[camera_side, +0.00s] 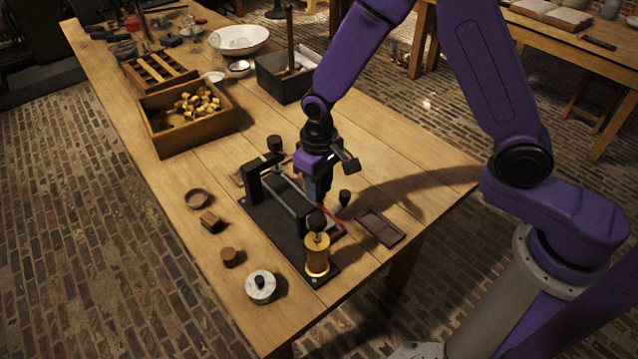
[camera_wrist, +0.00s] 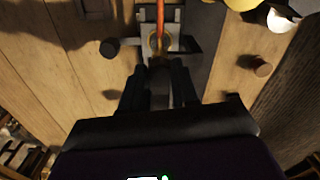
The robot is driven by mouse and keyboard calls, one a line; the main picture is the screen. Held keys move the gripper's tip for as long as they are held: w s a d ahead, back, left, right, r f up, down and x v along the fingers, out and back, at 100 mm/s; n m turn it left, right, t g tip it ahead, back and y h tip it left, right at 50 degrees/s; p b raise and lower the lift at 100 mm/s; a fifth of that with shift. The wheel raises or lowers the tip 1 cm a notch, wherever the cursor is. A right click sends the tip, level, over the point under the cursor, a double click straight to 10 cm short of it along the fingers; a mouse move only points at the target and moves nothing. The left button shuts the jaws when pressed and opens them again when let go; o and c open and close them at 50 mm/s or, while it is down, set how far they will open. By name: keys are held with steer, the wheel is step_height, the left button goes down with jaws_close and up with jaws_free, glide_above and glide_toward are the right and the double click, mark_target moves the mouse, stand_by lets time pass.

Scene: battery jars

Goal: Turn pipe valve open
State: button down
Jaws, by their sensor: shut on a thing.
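A dark apparatus on a black base (camera_side: 270,232) stands near the table's front corner, with a dark frame and a black-topped brass cylinder (camera_side: 317,255). A thin red-orange rod (camera_side: 332,216) lies low beside my gripper (camera_side: 318,196). The wrist view shows this rod (camera_wrist: 160,14) running to a brass ring-like fitting (camera_wrist: 157,42) just ahead of my gripper (camera_wrist: 162,70). My gripper points down over the apparatus, its dark fingers close together on a narrow grey part between them. The fingers hide most of that part, and I cannot tell which piece is the valve.
A shallow dark tray (camera_side: 380,227) lies right of the apparatus. A white round-lidded piece (camera_side: 260,286) and small brown blocks (camera_side: 230,257) lie on its left. A wooden box of yellow pieces (camera_side: 165,133) and a dark box (camera_side: 270,80) stand farther back.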

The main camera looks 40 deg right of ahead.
stand_by(0.3)
steer(key=c, duration=0.8)
jaws_free()
steer(key=shift+c, duration=0.2)
steer(key=shift+r, duration=0.15)
step_height(320, 180, up, 17)
steer(key=shift+r, duration=0.1)
steer(key=s+d+f+n, duration=0.1)
steer(key=s+d+n, duration=0.4)
steer(key=s, duration=0.7)
steer(key=s+d+f+n, duration=0.2)
steer(key=s+d+n, duration=0.3)
steer(key=s, duration=0.8)
steer(key=d, duration=0.2)
steer(key=shift+d, duration=0.35)
